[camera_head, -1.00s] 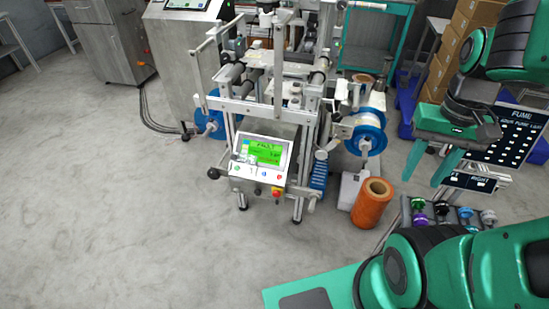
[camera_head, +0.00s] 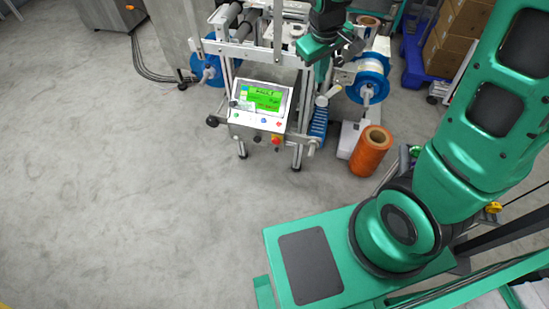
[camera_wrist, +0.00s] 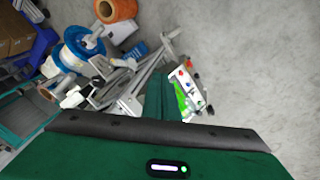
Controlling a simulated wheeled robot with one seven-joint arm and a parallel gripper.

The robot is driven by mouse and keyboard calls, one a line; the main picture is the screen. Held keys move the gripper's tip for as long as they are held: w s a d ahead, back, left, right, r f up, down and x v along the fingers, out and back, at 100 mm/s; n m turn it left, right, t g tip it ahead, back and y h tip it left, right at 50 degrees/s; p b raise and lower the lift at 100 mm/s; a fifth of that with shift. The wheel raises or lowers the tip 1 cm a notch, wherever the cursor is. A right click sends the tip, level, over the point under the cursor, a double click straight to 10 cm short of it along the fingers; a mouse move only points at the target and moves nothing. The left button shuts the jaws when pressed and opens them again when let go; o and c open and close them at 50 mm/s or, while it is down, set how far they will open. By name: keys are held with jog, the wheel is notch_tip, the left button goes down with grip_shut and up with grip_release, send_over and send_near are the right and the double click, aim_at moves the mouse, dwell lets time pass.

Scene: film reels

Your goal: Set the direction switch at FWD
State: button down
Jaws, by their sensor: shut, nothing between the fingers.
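The control panel (camera_head: 260,107) is a white, tilted box with a green lit screen, several small buttons and a red stop button (camera_head: 276,140) on its lower front. It also shows, at an angle, in the wrist view (camera_wrist: 188,92). I cannot make out which control is the direction switch, nor any FWD label. My gripper (camera_head: 321,80) points down behind and to the right of the panel, near the machine frame, apart from the panel. Its fingers (camera_wrist: 163,92) are shut and empty in the wrist view, left of the panel.
The metal machine frame (camera_head: 305,105) rises close around my gripper. A blue reel (camera_head: 369,82) and an orange roll (camera_head: 371,152) stand to its right. Cardboard boxes (camera_head: 465,35) are at the back right. The grey floor (camera_head: 120,210) in front and left is clear.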

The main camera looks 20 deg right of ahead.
jog(key=w+a+f+n+h, duration=0.1)
jog(key=w+a+f+n, duration=0.15)
jog(key=f, duration=0.35)
jog(key=w+a+f+n+h, duration=0.1)
jog(key=w+a+f+n, duration=0.1)
jog(key=w+a+f, duration=0.3)
jog(key=n+t+h, duration=0.1)
jog(key=n+h, duration=0.2)
jog(key=n, duration=0.2)
send_over(277, 150)
jog(key=s+a, duration=0.3)
notch_tip(277, 150, down, 14)
jog(key=s+a+f+n+t, duration=0.1)
jog(key=s+f+n+t, duration=0.2)
jog(key=f+n, duration=0.5)
jog(key=s+a+f+n+t, duration=0.2)
jog(key=f+n, duration=0.7)
jog(key=f, duration=0.9)
jog(key=shift+s+f+t, duration=0.35)
jog(key=shift+s+t, duration=0.7)
jog(key=shift+t, duration=0.65)
jog(key=shift+a, duration=0.1)
jog(key=x, duration=1)
jog(key=shift+r, duration=2.05)
